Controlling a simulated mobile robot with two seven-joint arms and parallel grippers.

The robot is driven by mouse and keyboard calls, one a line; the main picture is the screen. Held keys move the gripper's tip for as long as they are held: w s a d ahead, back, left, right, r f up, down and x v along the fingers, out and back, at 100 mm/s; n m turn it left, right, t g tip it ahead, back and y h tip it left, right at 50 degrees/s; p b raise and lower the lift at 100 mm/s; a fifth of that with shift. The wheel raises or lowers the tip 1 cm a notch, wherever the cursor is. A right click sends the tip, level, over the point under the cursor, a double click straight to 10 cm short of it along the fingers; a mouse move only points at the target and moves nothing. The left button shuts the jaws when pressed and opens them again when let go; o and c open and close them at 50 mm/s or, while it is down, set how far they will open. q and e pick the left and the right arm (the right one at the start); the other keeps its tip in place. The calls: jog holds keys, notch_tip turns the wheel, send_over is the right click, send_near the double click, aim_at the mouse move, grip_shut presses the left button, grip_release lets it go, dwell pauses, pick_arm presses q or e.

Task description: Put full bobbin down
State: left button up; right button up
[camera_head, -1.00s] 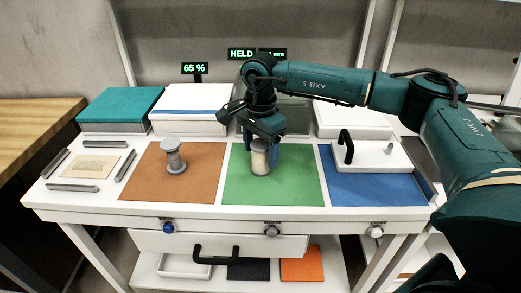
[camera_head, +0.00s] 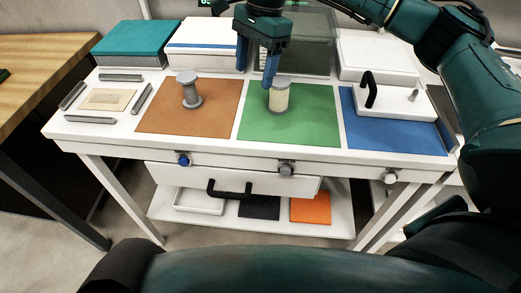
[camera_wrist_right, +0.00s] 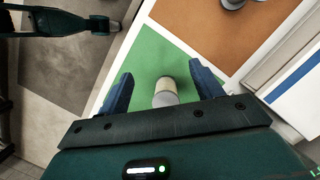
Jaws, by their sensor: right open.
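The full bobbin (camera_head: 279,97), cream-wound with grey ends, stands upright on the green mat (camera_head: 310,125). It also shows in the right wrist view (camera_wrist_right: 165,91), between and beyond the two blue fingers. My right gripper (camera_head: 256,68) is open and empty, above and behind the bobbin in the head view; its fingers are spread and apart from the bobbin. In the right wrist view the right gripper (camera_wrist_right: 160,88) shows both fingers wide. A grey empty bobbin (camera_head: 189,90) stands upright on the brown mat (camera_head: 215,118). My left gripper is not in view.
A blue mat (camera_head: 390,135) at the right bears a white block with a black handle (camera_head: 370,90). Closed boxes, teal (camera_head: 132,40) and white (camera_head: 205,40), stand along the back. A framed card (camera_head: 107,99) lies at the left. A drawer (camera_head: 235,180) is below.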

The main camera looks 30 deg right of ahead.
jog(key=s+a+f+m+g+y, duration=0.1)
jog(key=s+a+f+y, duration=0.2)
jog(key=a, duration=0.3)
jog(key=s+a+f+g+y, duration=0.1)
jog(key=s+a+f+y, duration=0.15)
jog(key=a, duration=0.45)
jog(key=s+a+r+m+y, duration=0.2)
jog(key=s+a+m+y, duration=0.1)
jog(key=a+m+y, duration=0.25)
jog(key=s+a+r+m+y, duration=0.1)
jog(key=s+a+m+y, duration=0.2)
jog(key=a+m+y, duration=0.3)
jog(key=w+d+f+m+t+h, duration=0.2)
jog(key=d+f+m+t+h, duration=0.2)
jog(key=m+t, duration=0.8)
jog(key=w+d+f+m+t+h, duration=0.1)
jog(key=d+f+m+t+h, duration=0.45)
jog(key=m, duration=1.15)
jog(key=s+d+f+m+g+h, duration=0.2)
jog(key=s+d+f+m, duration=0.1)
jog(key=s+f+m, duration=0.2)
jog(key=s+d+f+m+g+h, duration=0.1)
jog(key=s+d+f+m+h, duration=0.2)
jog(key=s+f+m, duration=0.3)
notch_tip(320, 180, down, 4)
jog(key=shift+d+f+m+g, duration=0.1)
jog(key=shift+d+m+g, duration=0.2)
jog(key=shift+m, duration=0.45)
